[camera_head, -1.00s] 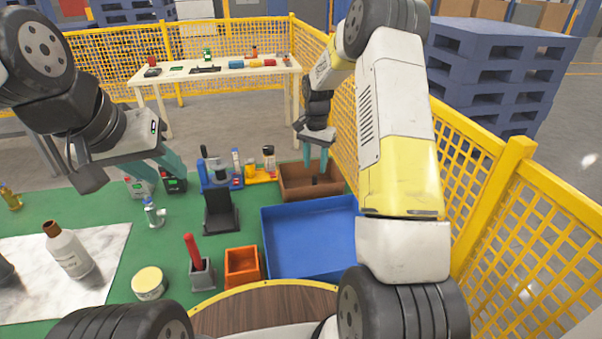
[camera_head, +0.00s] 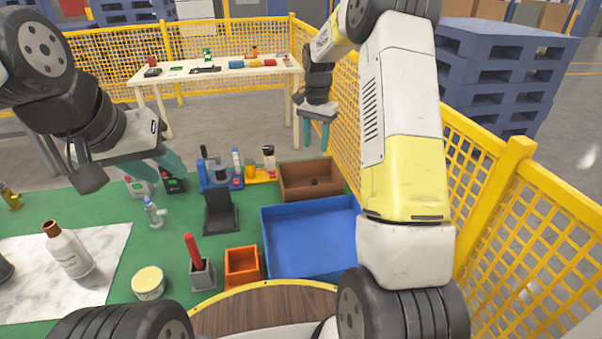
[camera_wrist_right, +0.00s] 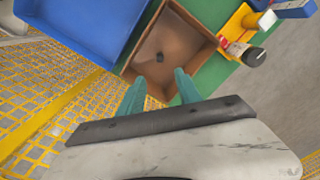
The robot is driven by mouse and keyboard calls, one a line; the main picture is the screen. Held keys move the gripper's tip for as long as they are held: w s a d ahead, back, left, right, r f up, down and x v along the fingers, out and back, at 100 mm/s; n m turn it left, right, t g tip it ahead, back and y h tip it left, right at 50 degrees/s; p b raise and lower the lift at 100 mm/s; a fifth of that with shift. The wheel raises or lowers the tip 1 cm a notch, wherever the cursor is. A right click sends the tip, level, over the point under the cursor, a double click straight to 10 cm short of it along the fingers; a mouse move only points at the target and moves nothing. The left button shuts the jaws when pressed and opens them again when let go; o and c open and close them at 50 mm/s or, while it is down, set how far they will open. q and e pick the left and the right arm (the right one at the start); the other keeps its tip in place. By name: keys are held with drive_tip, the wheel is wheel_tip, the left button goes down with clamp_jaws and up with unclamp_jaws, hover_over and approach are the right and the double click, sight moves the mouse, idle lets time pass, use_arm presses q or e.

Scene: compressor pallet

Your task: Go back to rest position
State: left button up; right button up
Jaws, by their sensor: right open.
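My right gripper (camera_head: 315,134) hangs in the air above and behind the brown box, its teal fingers apart and empty. The right wrist view shows its open fingers (camera_wrist_right: 158,93) over the near side of the brown box (camera_wrist_right: 186,32). A small dark object (camera_wrist_right: 159,57) lies inside that box; the box also shows in the head view (camera_head: 299,193). My left gripper (camera_head: 172,165) is raised over the left back of the green table, its teal fingers seen edge-on. No object shows in it, and I cannot tell its opening.
Yellow mesh fencing (camera_head: 500,215) runs close along the right side.

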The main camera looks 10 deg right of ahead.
drive_tip(key=s+a+r+n+t, duration=0.2)
drive_tip(key=s+r+n+t, duration=0.15)
drive_tip(key=s+r, duration=1.1)
drive_tip(key=s+a+r+n+t+y, duration=0.1)
drive_tip(key=s+n, duration=0.1)
drive_tip(key=s, duration=0.7)
drive_tip(key=s+a+n+t+y, duration=0.1)
drive_tip(key=s+n, duration=0.2)
drive_tip(key=s, duration=0.6)
drive_tip(key=shift+s+a+r+t, duration=0.3)
drive_tip(key=shift+a+r+t, duration=0.05)
drive_tip(key=shift+r, duration=0.05)
drive_tip(key=shift+a, duration=0.1)
drive_tip(key=shift+c, duration=0.5)
